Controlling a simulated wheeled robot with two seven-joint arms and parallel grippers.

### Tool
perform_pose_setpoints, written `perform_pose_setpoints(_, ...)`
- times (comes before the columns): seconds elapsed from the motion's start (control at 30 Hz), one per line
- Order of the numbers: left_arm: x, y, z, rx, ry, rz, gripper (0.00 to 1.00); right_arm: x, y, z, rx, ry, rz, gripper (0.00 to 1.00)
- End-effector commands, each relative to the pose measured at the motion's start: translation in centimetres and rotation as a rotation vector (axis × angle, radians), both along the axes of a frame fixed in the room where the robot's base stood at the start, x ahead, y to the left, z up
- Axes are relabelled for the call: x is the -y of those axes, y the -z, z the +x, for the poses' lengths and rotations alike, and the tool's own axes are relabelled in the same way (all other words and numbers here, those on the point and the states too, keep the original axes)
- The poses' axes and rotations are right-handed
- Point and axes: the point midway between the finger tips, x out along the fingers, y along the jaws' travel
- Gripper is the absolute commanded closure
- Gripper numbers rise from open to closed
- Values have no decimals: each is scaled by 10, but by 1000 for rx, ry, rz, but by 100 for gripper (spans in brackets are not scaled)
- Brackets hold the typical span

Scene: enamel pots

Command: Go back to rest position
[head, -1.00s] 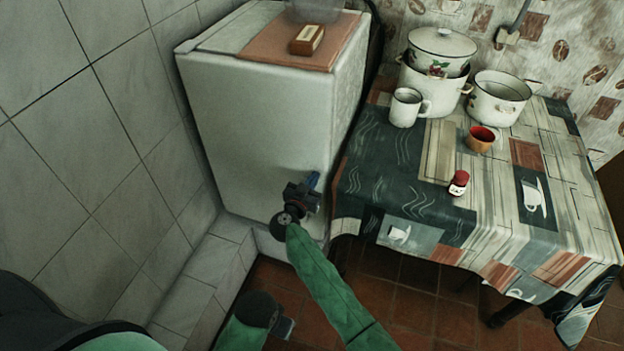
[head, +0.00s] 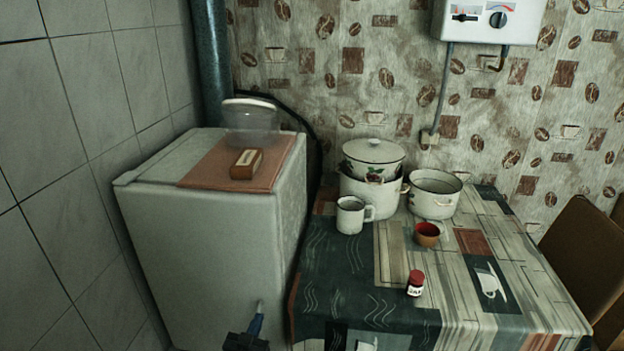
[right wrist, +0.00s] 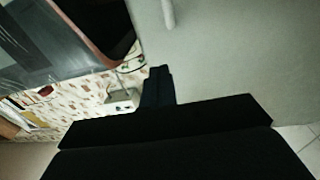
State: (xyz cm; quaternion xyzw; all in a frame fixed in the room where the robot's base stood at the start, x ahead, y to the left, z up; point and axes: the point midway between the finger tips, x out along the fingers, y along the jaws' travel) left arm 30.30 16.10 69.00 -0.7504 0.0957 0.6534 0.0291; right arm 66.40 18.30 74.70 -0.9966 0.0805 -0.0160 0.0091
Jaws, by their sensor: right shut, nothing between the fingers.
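My right gripper (head: 256,328) shows at the bottom edge of the head view, in front of the white fridge (head: 205,250). Its fingers are shut and hold nothing. In the right wrist view the dark shut fingers (right wrist: 158,86) point along the pale fridge side (right wrist: 230,60). Most of my right arm is below the head view. My left gripper is not in view.
A table (head: 335,255) with a patterned cloth stands right of the fridge. It bears a lidded pot (head: 373,158), an open pot (head: 434,200), a white mug (head: 350,216), a small bowl (head: 427,235) and a red-capped jar (head: 415,284). A brown chair (head: 580,245) stands at right.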

Motion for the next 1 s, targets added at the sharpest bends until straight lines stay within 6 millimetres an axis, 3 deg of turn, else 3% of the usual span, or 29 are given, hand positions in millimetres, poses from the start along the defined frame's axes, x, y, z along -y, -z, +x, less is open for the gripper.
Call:
perform_pose_setpoints(0.27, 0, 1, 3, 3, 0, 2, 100, 4, -39, -17, 155, -256, 93, 100)
perform_pose_setpoints(0.5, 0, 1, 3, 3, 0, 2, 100, 10, -60, -49, 195, -540, 121, 100)
perform_pose_setpoints(0.77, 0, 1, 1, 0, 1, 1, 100, 30, -50, -95, 56, -805, 88, 100)
perform_pose_setpoints(1.0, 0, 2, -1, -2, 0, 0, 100, 70, -15, -145, -232, -945, 35, 100)
